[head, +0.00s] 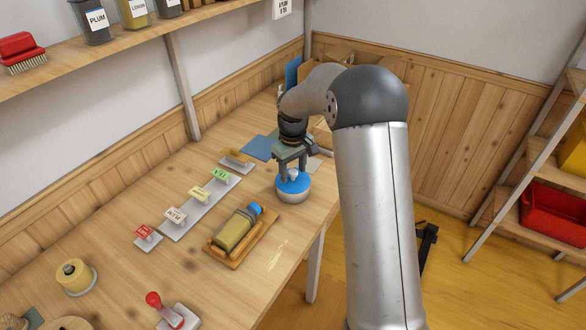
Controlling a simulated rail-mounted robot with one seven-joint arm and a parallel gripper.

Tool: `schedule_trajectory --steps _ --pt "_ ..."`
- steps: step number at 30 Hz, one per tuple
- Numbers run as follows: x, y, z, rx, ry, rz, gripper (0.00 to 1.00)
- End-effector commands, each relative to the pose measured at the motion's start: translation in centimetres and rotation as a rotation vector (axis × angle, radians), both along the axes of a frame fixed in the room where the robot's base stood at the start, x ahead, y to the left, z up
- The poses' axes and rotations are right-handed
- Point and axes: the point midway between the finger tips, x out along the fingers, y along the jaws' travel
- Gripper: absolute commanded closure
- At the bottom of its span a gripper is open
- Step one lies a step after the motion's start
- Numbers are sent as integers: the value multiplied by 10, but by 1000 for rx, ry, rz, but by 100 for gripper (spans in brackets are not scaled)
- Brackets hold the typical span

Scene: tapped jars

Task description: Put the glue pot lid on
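A low, round pot with a pale body (294,196) and a blue top (291,186) stands near the table's right edge, below my gripper. I take this to be the glue pot and its lid, but no label shows. A small pale knob rises from the middle of the blue top. My gripper (293,172) points down over it, with its fingers apart on either side of the knob. I cannot tell whether the fingers touch the knob or whether the blue top sits fully on the body.
A yellow jar (235,231) with a blue cap lies on a wooden tray (217,256). Labelled cards (175,217) stand left of it. A red-handled stamp (156,303) and a cream pot-like object (75,277) are nearer. A blue sheet (259,148) lies behind my gripper.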

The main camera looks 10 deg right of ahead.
Motion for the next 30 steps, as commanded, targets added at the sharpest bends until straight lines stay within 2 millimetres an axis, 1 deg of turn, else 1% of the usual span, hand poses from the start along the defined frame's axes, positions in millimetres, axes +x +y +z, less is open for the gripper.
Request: schedule_trajectory --steps 7,11,14,24,27,30 --pt "0 0 2 0 -1 0 49" --pt "1 0 14 0 -4 0 49" --pt "1 0 32 0 -4 0 49" --pt "1 0 116 0 -5 -1 49" --pt "1 0 138 0 -4 0 49" --pt "1 0 154 0 -4 0 49"
